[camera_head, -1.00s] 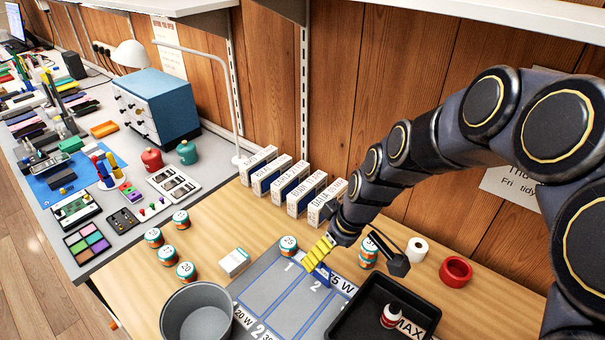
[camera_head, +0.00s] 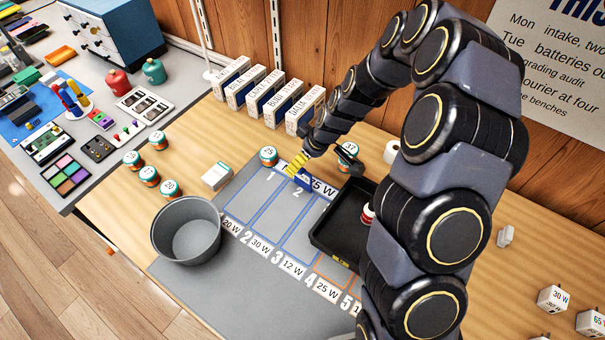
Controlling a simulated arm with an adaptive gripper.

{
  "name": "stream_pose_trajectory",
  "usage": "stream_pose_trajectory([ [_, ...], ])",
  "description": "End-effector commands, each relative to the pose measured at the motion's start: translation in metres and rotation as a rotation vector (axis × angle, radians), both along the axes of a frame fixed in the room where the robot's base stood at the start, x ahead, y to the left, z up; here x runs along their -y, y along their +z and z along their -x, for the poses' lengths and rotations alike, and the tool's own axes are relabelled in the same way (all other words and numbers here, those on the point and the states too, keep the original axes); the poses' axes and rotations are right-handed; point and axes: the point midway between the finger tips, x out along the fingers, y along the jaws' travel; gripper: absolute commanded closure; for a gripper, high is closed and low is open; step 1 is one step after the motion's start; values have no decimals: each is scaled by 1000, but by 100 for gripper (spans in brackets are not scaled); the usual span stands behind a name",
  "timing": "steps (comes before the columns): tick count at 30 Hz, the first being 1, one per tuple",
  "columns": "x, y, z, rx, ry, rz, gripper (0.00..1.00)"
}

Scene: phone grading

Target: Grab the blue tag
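A small blue piece (camera_head: 303,181), which looks like the blue tag, is at the far end of the grey mat (camera_head: 190,292), beside the printed 2 and a white 75 W label (camera_head: 323,188). My gripper (camera_head: 296,169), with yellow fingers, is right at the blue piece, reaching down from the upper right. The fingers overlap the blue piece in this view. I cannot tell whether they are closed on it or only over it, or whether it touches the mat.
A black tray (camera_head: 322,236) holding a red and white bottle (camera_head: 368,213) is close on the right. A grey pot (camera_head: 186,230) stands at the mat's left. A numbered tin (camera_head: 268,156) stands just left of the gripper. White boxes (camera_head: 270,100) line the wall.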

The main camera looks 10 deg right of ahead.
Motion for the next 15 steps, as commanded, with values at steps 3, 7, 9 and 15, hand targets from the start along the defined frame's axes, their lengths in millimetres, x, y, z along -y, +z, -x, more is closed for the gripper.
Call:
stream_pose_trajectory([
  [3, -3, -8, -3, 2, 1, 0, 32],
  [7, -2, -8, -4, 3, 0, 0, 32],
  [9, -2, -8, -4, 3, 0, 0, 32],
  [15, -2, -8, -3, 3, -1, 0, 87],
])
